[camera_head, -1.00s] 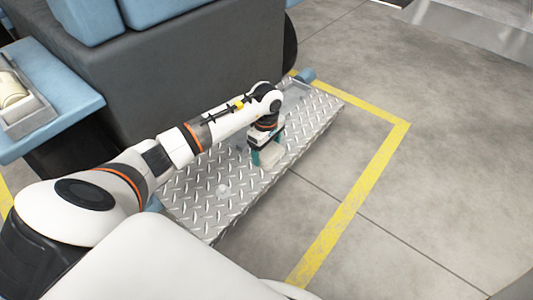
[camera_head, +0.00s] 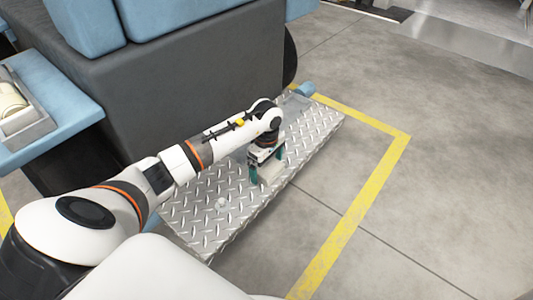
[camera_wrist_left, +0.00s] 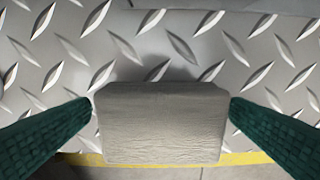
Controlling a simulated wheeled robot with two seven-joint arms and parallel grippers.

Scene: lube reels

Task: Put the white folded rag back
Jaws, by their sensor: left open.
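The white folded rag (camera_head: 271,174) is a pale block-like pad at the near edge of the metal diamond-plate step (camera_head: 222,222). It also shows in the left wrist view (camera_wrist_left: 160,125), lying flat and square between the two green fingers. My left gripper (camera_head: 268,167) points down over the rag, with one finger at each end of it. In the left wrist view, the open left gripper (camera_wrist_left: 160,118) has its fingers very close to the rag's sides; I cannot tell whether they touch. My right gripper is not in view.
A grey tray (camera_head: 42,122) with a cream roll (camera_head: 10,97) sits on the blue ledge at the left. A dark grey machine body (camera_head: 200,85) rises behind the step. The floor inside the yellow line is clear.

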